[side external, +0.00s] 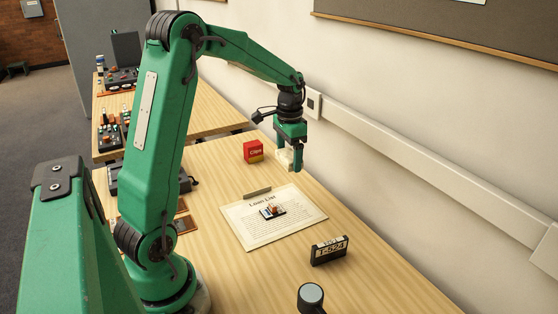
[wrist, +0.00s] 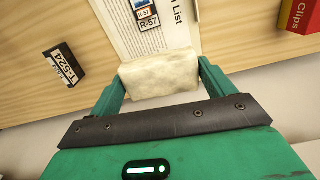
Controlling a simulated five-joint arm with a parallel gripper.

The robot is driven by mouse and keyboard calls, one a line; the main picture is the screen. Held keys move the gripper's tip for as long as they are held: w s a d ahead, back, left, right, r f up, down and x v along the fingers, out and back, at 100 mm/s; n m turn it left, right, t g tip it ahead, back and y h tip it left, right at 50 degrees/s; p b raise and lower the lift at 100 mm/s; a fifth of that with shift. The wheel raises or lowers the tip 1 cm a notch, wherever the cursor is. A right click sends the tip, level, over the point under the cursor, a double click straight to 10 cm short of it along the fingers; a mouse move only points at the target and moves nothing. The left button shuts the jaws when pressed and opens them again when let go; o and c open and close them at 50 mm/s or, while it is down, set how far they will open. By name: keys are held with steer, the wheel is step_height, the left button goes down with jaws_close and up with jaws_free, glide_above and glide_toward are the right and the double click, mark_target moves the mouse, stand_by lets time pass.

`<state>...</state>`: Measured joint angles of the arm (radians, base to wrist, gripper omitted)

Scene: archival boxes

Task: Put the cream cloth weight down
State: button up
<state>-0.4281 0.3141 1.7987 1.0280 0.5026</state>
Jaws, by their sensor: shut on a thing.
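The cream cloth weight (wrist: 160,75) is a pale, soft-looking block held between the fingers of my gripper (wrist: 163,82) in the wrist view. In the side view it shows as a small cream shape (side external: 284,158) between the fingertips of my gripper (side external: 289,160). My gripper is shut on it and points down, near the wall side of the table. The weight appears to be above the table top, though the gap beneath it is hard to judge.
A paper headed "Loan List" (side external: 240,226) lies on the table (side external: 365,285), with a small item (side external: 272,211) on it. A red Clips box (side external: 253,151) stands behind. A dark block labelled T-524 (side external: 329,251) stands at the front right. The wall (side external: 420,125) runs along the right.

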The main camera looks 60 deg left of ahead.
steer(key=d+r, duration=0.2)
steer(key=d, duration=0.7)
steer(key=d+r, duration=0.2)
steer(key=d, duration=0.7)
steer(key=shift+w+d+n, duration=0.15)
steer(key=shift+w+n, duration=0.05)
steer(key=shift+n, duration=0.2)
steer(key=s+d+f+n, duration=0.4)
steer(key=s+d+n, duration=0.1)
steer(key=s+n, duration=0.3)
steer(key=s+d+f+n, duration=0.4)
steer(key=s+d+n, duration=0.2)
steer(key=s+n, duration=0.3)
steer(key=shift+s+f+n, duration=0.2)
steer(key=shift+f+n, duration=0.05)
steer(key=shift+n, duration=0.25)
glide_above(289, 304)
steer(key=shift+f, duration=2.95)
